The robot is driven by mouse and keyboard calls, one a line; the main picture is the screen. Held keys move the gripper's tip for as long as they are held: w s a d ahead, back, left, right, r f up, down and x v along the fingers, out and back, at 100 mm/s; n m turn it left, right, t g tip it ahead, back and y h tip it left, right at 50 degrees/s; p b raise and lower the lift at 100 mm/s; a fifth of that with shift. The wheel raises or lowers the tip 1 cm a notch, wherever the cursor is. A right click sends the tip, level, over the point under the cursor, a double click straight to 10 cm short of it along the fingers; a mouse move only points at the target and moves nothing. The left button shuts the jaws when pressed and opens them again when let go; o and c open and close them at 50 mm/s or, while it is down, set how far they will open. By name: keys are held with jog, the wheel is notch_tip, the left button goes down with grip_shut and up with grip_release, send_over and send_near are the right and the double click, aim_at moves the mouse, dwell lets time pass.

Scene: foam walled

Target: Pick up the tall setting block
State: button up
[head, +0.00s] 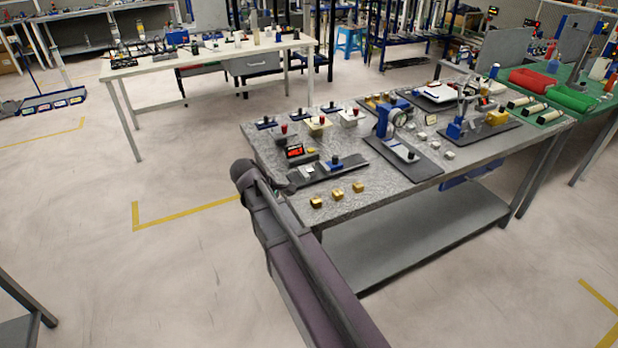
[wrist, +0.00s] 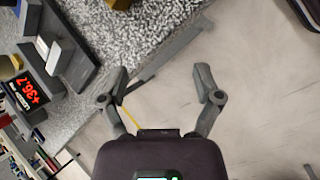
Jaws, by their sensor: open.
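I cannot tell for sure which piece is the tall setting block. Three small brass blocks stand in a row near the table's front edge in the head view: a left one (head: 316,201), a middle one (head: 337,193) and a right one (head: 358,186). They look close in height from here. A brass-coloured piece (wrist: 118,4) is cut off by the top edge of the wrist view. My gripper (wrist: 162,82) is open and empty, its fingers apart over the table edge and floor. In the head view my arm hides part of the table's left corner.
A digital readout (head: 295,151) stands behind the blocks, beside a dark fixture plate (head: 328,174). The grey table (head: 400,198) carries a blue gauge stand (head: 383,122) and several other fixtures. Bare tabletop lies right of the brass blocks. A white table (head: 206,58) stands behind.

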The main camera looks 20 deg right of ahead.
aim_at(310, 169)
jog(key=shift+w+d+r+n+h+b, duration=0.55)
jog(key=shift+w+n+h, duration=0.8)
jog(key=shift+w, duration=0.8)
jog(key=shift+w+d+r+n+h+b, duration=0.5)
jog(key=shift+w+r+n+h, duration=0.4)
jog(key=shift+w+n, duration=1)
jog(key=shift+w+d+r+n+h+b, duration=0.35)
jog(key=shift+w+r+n+h+b, duration=0.6)
jog(key=shift+w, duration=1.4)
jog(key=shift+f+n, duration=0.3)
jog(key=shift+f, duration=0.05)
jog(key=shift+b+x, duration=1.4)
jog(key=shift+x, duration=2.85)
jog(key=shift+w+d, duration=0.1)
jog(key=shift+d, duration=0.05)
jog(key=shift+b+x, duration=1.05)
jog(key=shift+x, duration=1.45)
jog(key=shift+r, duration=0.1)
grip_shut()
